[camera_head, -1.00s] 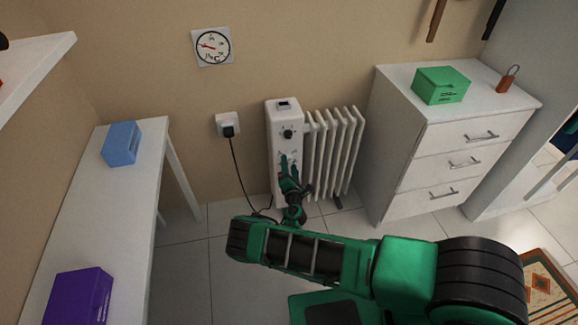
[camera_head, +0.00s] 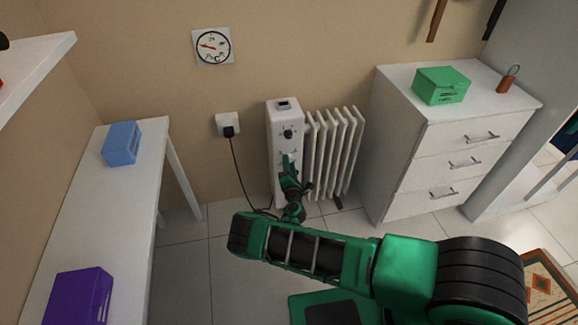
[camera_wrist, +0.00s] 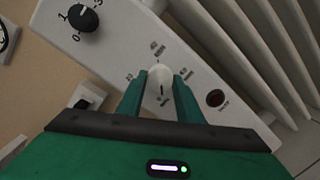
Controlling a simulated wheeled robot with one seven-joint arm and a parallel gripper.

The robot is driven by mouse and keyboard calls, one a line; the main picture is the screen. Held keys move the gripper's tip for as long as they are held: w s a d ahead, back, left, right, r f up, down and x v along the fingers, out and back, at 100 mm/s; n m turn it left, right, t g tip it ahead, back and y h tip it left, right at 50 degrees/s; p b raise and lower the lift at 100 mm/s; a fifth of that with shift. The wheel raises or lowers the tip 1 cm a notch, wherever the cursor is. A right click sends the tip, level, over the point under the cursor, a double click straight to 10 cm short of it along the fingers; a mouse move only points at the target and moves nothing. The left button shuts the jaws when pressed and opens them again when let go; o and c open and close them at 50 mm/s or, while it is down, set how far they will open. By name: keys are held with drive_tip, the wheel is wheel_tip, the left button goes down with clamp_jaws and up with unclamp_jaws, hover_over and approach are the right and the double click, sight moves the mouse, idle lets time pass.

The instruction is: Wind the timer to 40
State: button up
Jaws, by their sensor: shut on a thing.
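The timer is a white dial knob (camera_wrist: 161,76) on the front of the white heater (camera_head: 281,113). Printed marks surround it in the wrist view, reading about 20 at left, 40 at the top and 60 at right. A small dark mark shows on the lower part of the knob. I cannot clearly tell which number the knob indicates. My gripper (camera_wrist: 159,82) has one green finger on each side of the knob and is shut on it. In the head view my gripper (camera_head: 287,160) hides the timer at the heater's lower front.
Heater fins (camera_head: 335,150) stand at right. A cord runs to a wall plug (camera_head: 229,130). A drawer cabinet (camera_head: 440,150) stands further right.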

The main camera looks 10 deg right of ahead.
drive_tip(key=m+y, duration=0.1)
drive_tip(key=m, duration=0.6)
drive_tip(key=m+g+y, duration=0.1)
drive_tip(key=m, duration=0.6)
drive_tip(key=m+y, duration=0.1)
drive_tip(key=m, duration=0.6)
drive_tip(key=shift+d+m+g, duration=0.3)
drive_tip(key=shift+d, duration=0.1)
drive_tip(key=m+y, duration=0.1)
drive_tip(key=m, duration=0.3)
drive_tip(key=shift+w, duration=0.1)
drive_tip(key=shift+f+m+t+y, duration=0.2)
drive_tip(key=shift+m+t, duration=0.1)
drive_tip(key=shift+m, duration=1.65)
drive_tip(key=shift+f+m+t+y, duration=0.1)
drive_tip(key=shift+m+t+y, duration=0.15)
drive_tip(key=shift+m, duration=1.7)
drive_tip(key=shift+s, duration=0.2)
drive_tip(key=o, duration=1)
drive_tip(key=shift+o, duration=0.2)
drive_tip(key=shift+r, duration=0.1)
